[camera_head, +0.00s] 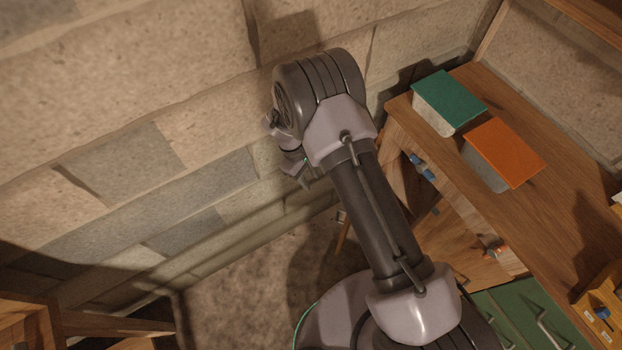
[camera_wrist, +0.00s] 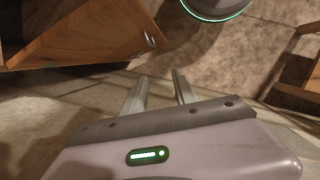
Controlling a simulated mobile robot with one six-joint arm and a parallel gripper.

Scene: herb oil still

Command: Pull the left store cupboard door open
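The store cupboard is the wooden unit (camera_head: 575,200) on the right in the head view, partly hidden by my arm. In the wrist view a wooden door panel (camera_wrist: 95,28) with a small silver handle (camera_wrist: 150,40) fills the upper left. It appears to stand out at an angle from the cupboard; how far it is open I cannot tell. In the head view a thin wooden edge with a silver handle (camera_head: 341,216) shows left of my arm. My gripper (camera_wrist: 160,75) is open and empty, its two fingers apart and clear of the handle. It also shows in the head view (camera_head: 302,176).
Green (camera_head: 450,100) and orange (camera_head: 503,150) blocks sit on the cupboard top. Green drawers (camera_head: 530,320) stand at the lower right. A stone block wall (camera_head: 130,170) is close behind my gripper. Wooden furniture (camera_head: 30,325) stands lower left, with bare floor (camera_head: 235,290) between.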

